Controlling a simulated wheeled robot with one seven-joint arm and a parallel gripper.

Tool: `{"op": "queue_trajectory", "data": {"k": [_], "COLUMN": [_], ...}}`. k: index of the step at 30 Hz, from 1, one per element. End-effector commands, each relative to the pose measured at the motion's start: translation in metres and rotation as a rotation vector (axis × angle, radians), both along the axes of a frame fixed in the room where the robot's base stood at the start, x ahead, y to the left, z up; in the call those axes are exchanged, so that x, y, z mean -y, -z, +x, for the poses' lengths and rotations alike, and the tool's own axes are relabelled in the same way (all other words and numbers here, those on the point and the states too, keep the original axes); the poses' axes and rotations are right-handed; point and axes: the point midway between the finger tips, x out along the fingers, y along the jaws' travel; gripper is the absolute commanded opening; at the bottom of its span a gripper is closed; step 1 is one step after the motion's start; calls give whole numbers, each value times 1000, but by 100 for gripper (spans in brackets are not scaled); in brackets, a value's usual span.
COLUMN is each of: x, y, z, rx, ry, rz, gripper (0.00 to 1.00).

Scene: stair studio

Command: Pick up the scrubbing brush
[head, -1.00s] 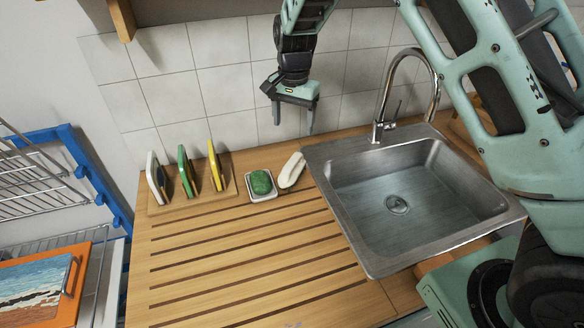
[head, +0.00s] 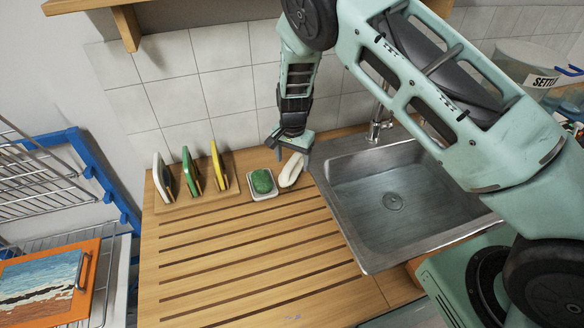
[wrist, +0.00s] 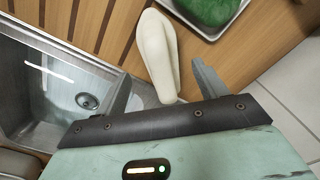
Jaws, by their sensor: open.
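The scrubbing brush (head: 292,169) is an off-white, elongated thing lying on the wooden counter (head: 250,255), between the green sponge's dish and the sink. In the wrist view the brush (wrist: 157,52) points toward my gripper, its near end close to the space between the fingers. My gripper (head: 291,156) is open and just above the far end of the brush in the head view. Its two fingers (wrist: 160,90) show on either side of the brush's near end in the wrist view, with nothing held. I cannot tell whether a finger touches the brush.
A green sponge (head: 262,181) sits in a small white dish left of the brush. A rack with upright boards (head: 190,175) stands farther left. The steel sink (head: 345,245) and its tap (head: 376,125) are to the right. The tiled wall (head: 225,90) is close behind.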

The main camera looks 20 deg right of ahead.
Motion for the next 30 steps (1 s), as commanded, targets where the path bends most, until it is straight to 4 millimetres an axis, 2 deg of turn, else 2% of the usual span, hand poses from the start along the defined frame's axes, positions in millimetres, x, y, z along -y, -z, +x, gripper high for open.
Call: {"op": "queue_trajectory", "data": {"k": [9, 19, 20, 24, 25, 27, 30], "x": [-3, -4, -3, -3, -3, -4, -4], "y": [36, 44, 44, 44, 44, 43, 43], "z": [0, 0, 0, 0, 0, 0, 0], "rx": [-4, -1, -1, -1, -1, -1, -1], "ry": [0, 0, 0, 0, 0, 0, 0], "rz": [-1, 0, 0, 0, 0, 0, 0], "gripper": [71, 71, 66, 27, 20, 16, 16]}}
